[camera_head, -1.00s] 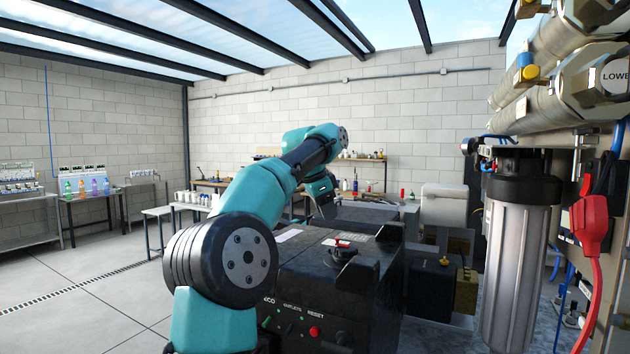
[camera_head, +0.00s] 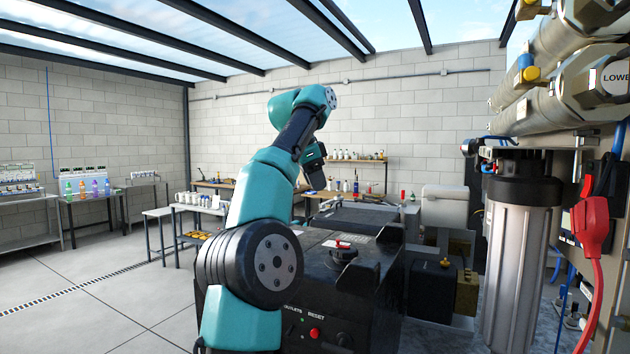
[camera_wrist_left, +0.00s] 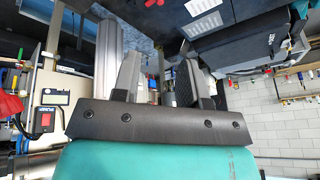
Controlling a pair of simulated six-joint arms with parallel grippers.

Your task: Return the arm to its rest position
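My left arm, teal and black, rises from the lower middle of the head view, bends at its elbow and ends in a dark gripper (camera_head: 316,168) that hangs above and behind the black control box. In the left wrist view the two dark fingers of the left gripper (camera_wrist_left: 160,62) stand apart with background showing between them. Nothing is held between them. My right arm and its gripper do not show in either view.
A black box (camera_head: 352,312) with a red reset button stands beside the arm. At right are a filter housing (camera_head: 518,260), horizontal membrane tubes (camera_head: 545,110) and a red plug (camera_head: 590,222). Benches with bottles line the back and left. The floor at left (camera_head: 90,290) is clear.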

